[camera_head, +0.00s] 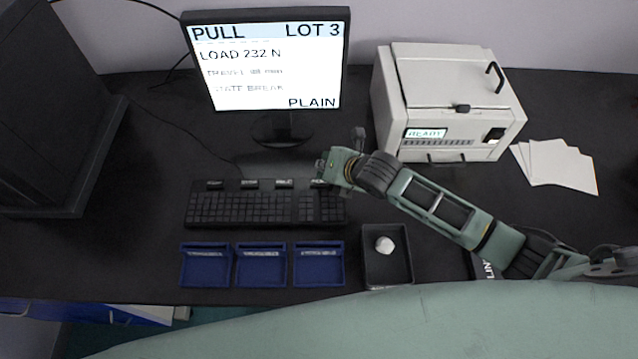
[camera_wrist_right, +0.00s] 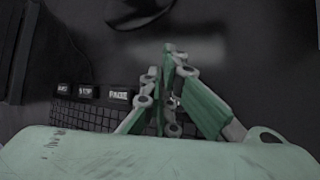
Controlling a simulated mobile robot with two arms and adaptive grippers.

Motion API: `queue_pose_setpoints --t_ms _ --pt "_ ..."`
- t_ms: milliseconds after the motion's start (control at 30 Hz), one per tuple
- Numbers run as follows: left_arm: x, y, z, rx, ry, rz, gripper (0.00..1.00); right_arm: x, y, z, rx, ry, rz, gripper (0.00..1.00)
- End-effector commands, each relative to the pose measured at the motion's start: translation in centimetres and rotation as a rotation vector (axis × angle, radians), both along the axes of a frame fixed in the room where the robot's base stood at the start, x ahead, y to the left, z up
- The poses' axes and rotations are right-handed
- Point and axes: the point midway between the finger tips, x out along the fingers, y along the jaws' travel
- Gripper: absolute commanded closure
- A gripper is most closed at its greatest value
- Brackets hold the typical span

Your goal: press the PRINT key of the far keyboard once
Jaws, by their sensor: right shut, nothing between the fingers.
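The black keyboard (camera_head: 240,208) lies in front of the monitor. Its back edge carries a row of labelled keys, whose lettering is too small to read surely. The rightmost labelled key (camera_head: 319,183) is just in front of my right gripper (camera_head: 324,167). In the right wrist view several of these labelled keys (camera_wrist_right: 118,95) show left of the fingers, and the rest of the row is hidden behind them. My right gripper (camera_wrist_right: 172,50) is shut and empty, above the desk at the keyboard's back right; contact cannot be told. My left gripper is not in view.
The monitor (camera_head: 265,65) stands behind the keyboard, with its base (camera_head: 282,130) close to my gripper. A white instrument (camera_head: 450,95) and paper sheets (camera_head: 553,163) are at the right. Blue trays (camera_head: 262,283) and a black tray (camera_head: 388,284) holding a white lump (camera_head: 384,244) lie in front.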

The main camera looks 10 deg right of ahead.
Motion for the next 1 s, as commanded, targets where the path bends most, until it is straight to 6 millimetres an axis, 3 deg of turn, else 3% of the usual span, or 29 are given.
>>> queue_pose_setpoints --t_ms 1000 --pt "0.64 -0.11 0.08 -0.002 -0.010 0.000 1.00 0.03 -0.03 0.03 0.000 -0.001 -0.001 1.00"
